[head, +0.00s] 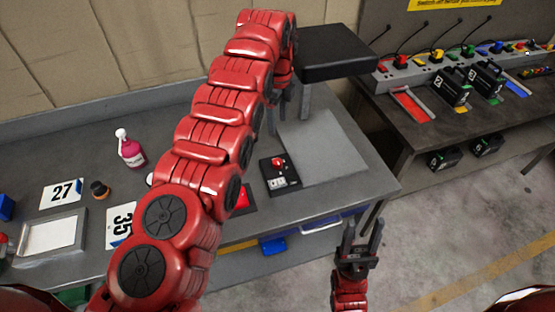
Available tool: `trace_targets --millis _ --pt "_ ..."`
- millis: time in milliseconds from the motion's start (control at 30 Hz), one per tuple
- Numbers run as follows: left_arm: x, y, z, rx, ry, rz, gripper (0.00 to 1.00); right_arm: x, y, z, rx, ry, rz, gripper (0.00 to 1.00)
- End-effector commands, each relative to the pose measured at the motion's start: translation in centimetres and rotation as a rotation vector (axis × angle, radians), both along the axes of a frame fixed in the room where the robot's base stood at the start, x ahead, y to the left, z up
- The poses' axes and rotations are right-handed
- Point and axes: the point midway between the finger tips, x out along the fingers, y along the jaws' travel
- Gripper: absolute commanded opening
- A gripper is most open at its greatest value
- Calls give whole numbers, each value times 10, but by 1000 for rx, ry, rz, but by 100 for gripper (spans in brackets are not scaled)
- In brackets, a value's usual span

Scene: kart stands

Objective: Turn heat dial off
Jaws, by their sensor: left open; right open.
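A small black control box (281,176) lies on the grey workbench, right of my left arm. A red dial (278,162) sits on its upper part, with pale labels below; the dial's setting is too small to read. My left arm arches up across the bench. Its gripper (271,118) hangs open above and behind the control box, partly hidden by the arm, apart from the dial. My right gripper (360,244) is open and empty, fingers pointing up, in front of the bench's right end over the floor.
A press with a raised black plate (336,52) and flat grey base (322,150) stands behind the box. A second bench (405,122) with chargers stands at the right.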

Motion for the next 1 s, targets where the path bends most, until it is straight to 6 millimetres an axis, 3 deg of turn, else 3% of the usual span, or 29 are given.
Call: trace_targets --millis 433,567,633,1000 --pt "2 0 -70 -2 -8 4 69 0 0 -70 0 0 0 50" --pt "2 3 -93 0 -5 7 69 0 0 -80 0 0 0 50" --pt "2 1 -97 0 -4 5 69 0 0 -66 0 0 0 50" --pt "0 0 -164 0 0 4 69 0 0 -46 0 0 0 50"
